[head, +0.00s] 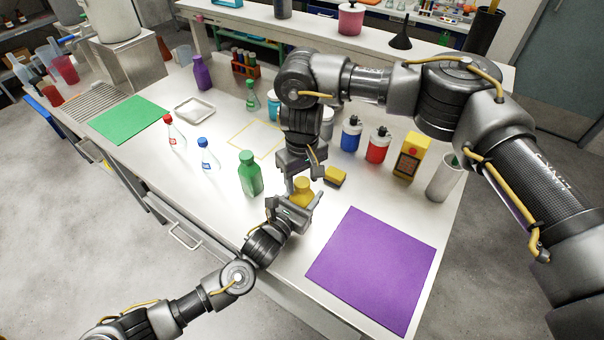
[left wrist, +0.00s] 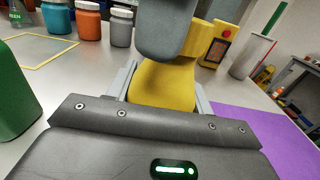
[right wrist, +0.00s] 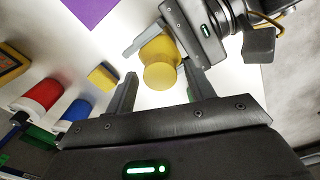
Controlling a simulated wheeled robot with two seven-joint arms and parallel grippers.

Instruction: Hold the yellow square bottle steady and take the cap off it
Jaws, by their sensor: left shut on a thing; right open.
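The yellow square bottle (head: 302,187) stands near the front edge of the white table. My left gripper (head: 292,207) is shut on its body from the front; the left wrist view shows the yellow body (left wrist: 163,88) between the two fingers. My right gripper (head: 300,180) points down from above. In the right wrist view the round yellow cap (right wrist: 160,76) lies between its open fingers (right wrist: 160,84), with a gap at each side. In the left wrist view, a grey part of my right gripper hides the bottle's top.
A green bottle (head: 250,174) stands just left of the bottle, and a yellow-and-dark sponge (head: 335,176) lies close at right. A purple mat (head: 372,268) covers the front right. Blue (head: 351,135) and red (head: 378,145) jars and a yellow box (head: 410,156) stand behind.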

